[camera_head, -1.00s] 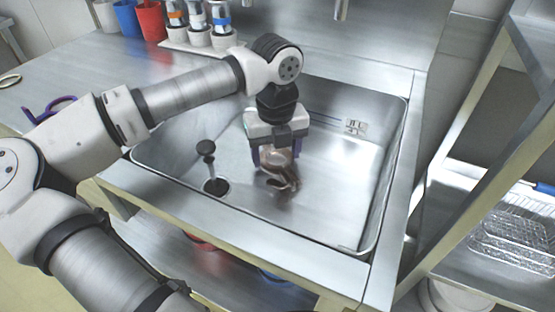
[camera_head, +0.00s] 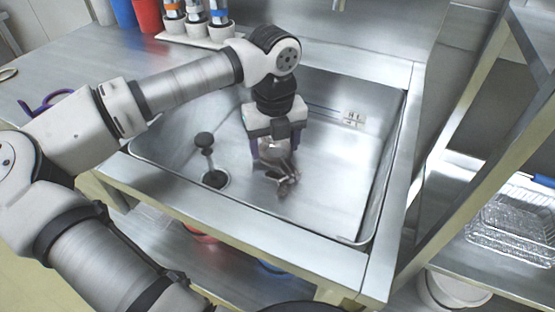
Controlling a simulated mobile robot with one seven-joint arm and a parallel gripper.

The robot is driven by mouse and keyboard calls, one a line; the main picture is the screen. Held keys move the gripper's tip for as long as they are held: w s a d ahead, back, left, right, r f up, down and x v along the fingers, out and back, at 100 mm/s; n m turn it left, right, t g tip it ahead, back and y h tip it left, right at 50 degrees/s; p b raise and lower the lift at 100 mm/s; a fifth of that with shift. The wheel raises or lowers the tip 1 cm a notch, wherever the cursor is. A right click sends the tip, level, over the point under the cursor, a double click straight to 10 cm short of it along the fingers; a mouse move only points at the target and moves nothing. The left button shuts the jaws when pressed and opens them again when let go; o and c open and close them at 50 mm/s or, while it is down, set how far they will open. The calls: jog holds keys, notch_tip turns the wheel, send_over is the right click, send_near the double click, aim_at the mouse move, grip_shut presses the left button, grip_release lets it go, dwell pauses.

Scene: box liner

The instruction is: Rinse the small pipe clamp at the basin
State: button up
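No running water is visible.
A drain with an upright black-topped plug (camera_head: 204,140) is left of the gripper. A small metal fitting (camera_head: 353,118) is at the basin's back wall. Bottles in a white rack (camera_head: 195,30) and red and blue cups stand behind.

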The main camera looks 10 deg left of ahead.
notch_tip(320, 180, up, 19)
jog(key=p, duration=1)
jog(key=shift+f+p, duration=0.2)
jog(key=shift+p, duration=0.1)
dwell(0.6)
dwell(2.0)
notch_tip(320, 180, up, 4)
jog(key=p, duration=0.3)
send_over(275, 152)
jog(key=shift+b, duration=0.3)
dwell(0.5)
